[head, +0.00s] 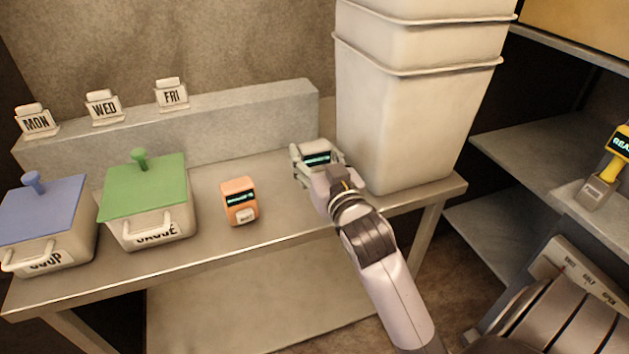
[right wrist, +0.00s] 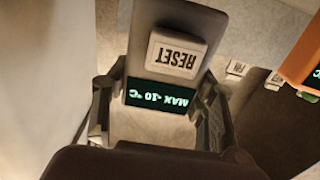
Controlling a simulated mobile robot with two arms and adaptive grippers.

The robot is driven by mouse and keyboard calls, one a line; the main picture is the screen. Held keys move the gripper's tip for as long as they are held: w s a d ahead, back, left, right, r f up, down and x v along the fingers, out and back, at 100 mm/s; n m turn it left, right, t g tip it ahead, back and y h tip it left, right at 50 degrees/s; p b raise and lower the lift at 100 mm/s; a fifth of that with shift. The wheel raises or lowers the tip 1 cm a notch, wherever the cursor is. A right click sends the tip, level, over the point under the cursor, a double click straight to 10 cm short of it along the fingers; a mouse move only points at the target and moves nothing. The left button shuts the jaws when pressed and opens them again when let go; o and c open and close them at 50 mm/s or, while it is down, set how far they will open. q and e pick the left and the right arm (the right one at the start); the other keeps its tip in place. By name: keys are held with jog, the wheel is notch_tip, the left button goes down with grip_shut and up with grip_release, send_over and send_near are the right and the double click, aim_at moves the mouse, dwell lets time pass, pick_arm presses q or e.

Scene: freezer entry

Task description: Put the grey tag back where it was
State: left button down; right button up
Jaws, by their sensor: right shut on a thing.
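The grey tag (head: 317,158) has a lit dark display and is at the back right of the steel table, just left of the tall white bins. In the right wrist view the grey tag (right wrist: 183,22) has a white RESET button and its display reads MAX -10 °C, upside down. My right gripper (head: 318,166) is shut on it, one finger at each side. I cannot tell whether the tag touches the table. An orange tag (head: 239,188) with a similar display and button stands upright on the table, left of my gripper. My left gripper is not in view.
Stacked white bins (head: 410,120) stand close right of my gripper. A green-lidded pot (head: 145,190) and a blue-lidded pot (head: 42,215) stand left. MON, WED and FRI cards (head: 172,94) stand on the back ledge (head: 240,115). A yellow-and-grey device (head: 597,194) is on the right shelf.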

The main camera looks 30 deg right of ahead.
jog(key=shift+f, duration=0.8)
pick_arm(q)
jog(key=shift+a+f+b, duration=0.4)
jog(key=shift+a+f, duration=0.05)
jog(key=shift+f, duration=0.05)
pick_arm(e)
jog(key=shift+f, duration=1.8)
jog(key=shift+f, duration=0.2)
jog(key=o, duration=1.3)
jog(key=shift+r, duration=0.1)
